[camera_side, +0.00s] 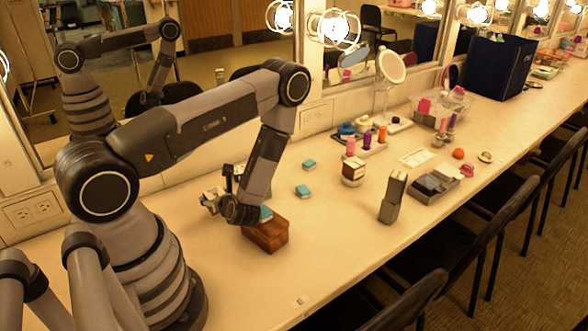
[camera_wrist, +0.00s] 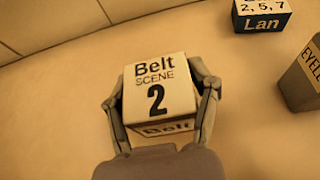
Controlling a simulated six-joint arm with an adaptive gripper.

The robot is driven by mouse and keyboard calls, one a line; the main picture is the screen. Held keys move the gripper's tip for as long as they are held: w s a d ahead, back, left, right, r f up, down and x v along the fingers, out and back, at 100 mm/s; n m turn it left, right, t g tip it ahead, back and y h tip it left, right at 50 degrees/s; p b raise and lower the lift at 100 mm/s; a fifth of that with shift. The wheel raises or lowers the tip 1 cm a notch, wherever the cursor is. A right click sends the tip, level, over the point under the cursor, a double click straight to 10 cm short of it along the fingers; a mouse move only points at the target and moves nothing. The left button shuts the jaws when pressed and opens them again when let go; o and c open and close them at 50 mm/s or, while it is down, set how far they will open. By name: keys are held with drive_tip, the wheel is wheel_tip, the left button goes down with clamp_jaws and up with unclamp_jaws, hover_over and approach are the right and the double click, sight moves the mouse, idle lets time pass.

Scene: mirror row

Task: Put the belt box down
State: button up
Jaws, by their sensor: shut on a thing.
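The belt box (camera_wrist: 158,92) has a white top lettered "Belt SCENE 2", and its front face also reads "Belt". In the wrist view it sits squarely between the two fingers of my gripper (camera_wrist: 160,104), which press on its left and right sides. In the side view my gripper (camera_side: 222,192) is low over the counter, to the left of my wrist joint. Only a small pale part of what it holds shows there. I cannot tell whether the box touches the counter.
A "Lan" box (camera_wrist: 262,18) and an "EYELE" box (camera_wrist: 300,80) stand to the right in the wrist view. The counter right around the belt box looks clear.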

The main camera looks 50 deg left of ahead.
drive_tip(key=shift+f, duration=0.6)
drive_tip(key=o, duration=1.3)
